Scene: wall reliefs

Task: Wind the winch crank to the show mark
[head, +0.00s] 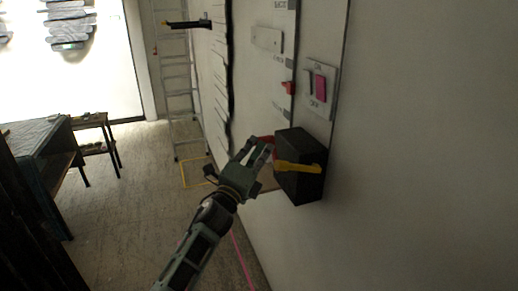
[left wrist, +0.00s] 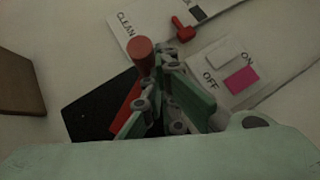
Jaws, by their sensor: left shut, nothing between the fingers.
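The winch is a black box (head: 305,185) on the wall, with a yellow bar (head: 297,168) across its face. A red part, seemingly the crank (head: 266,139), shows at the box's left edge, partly behind my fingers. In the left wrist view the crank has a round red knob (left wrist: 143,56) and a red arm beside the black box (left wrist: 92,108). My left gripper (head: 264,148) is shut and empty. Its fingertips (left wrist: 168,60) are just right of the knob; I cannot tell whether they touch. The show mark cannot be made out. My right gripper is not in view.
A switch plate with a pink rocker (head: 320,87), marked ON and OFF in the left wrist view, is above the box. A small red lever (head: 288,88) is left of it. A black bracket (head: 190,23) juts from the wall.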

